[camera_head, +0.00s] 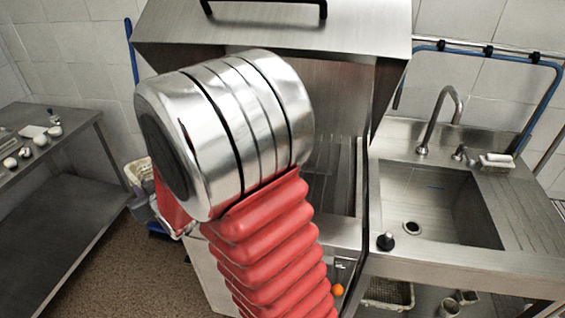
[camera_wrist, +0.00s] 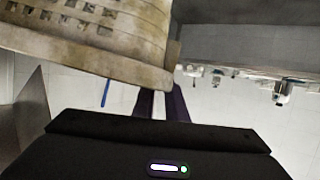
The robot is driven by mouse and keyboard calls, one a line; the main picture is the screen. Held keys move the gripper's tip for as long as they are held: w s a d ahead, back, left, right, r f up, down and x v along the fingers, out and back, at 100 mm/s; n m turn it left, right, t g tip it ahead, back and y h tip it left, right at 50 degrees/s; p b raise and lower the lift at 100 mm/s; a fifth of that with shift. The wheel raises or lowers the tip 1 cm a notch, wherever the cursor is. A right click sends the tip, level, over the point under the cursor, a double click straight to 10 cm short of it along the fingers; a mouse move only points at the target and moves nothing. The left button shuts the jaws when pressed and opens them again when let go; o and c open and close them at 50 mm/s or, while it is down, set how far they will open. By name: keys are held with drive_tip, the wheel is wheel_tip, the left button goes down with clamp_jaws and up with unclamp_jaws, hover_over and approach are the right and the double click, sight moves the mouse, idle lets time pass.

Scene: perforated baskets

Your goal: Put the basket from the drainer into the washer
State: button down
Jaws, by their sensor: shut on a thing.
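In the wrist view a beige perforated basket (camera_wrist: 90,45) fills the upper left, close to the camera. My gripper (camera_wrist: 162,103) is shut on its rim; the dark fingers show below the basket's lower right edge, and the exact contact is partly hidden. The ribbed drainer (camera_head: 520,205) beside the sink is free of baskets.
A steel sink (camera_head: 430,215) with a tap (camera_head: 440,115) adjoins the washer's right side. A steel table (camera_head: 60,165) with small dishes stands at the left. A beige piece (camera_head: 138,172) shows beside my arm; I cannot tell whether it is the held basket.

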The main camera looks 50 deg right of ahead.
drive_tip(key=s+d+r+h, duration=0.1)
drive_tip(key=s+d, duration=0.4)
drive_tip(key=d, duration=0.6)
drive_tip(key=s+d+r+m+h, duration=0.1)
drive_tip(key=s+d, duration=0.4)
drive_tip(key=d, duration=0.7)
drive_tip(key=s+d+r+m+g+h, duration=0.1)
drive_tip(key=s+d, duration=0.4)
drive_tip(key=d, duration=0.6)
drive_tip(key=shift+s+d+r+h, duration=0.2)
drive_tip(key=shift+s+r+h, duration=0.05)
drive_tip(key=shift+r+h, duration=0.4)
drive_tip(key=shift+f, duration=2.95)
drive_tip(key=shift+f, duration=2.1)
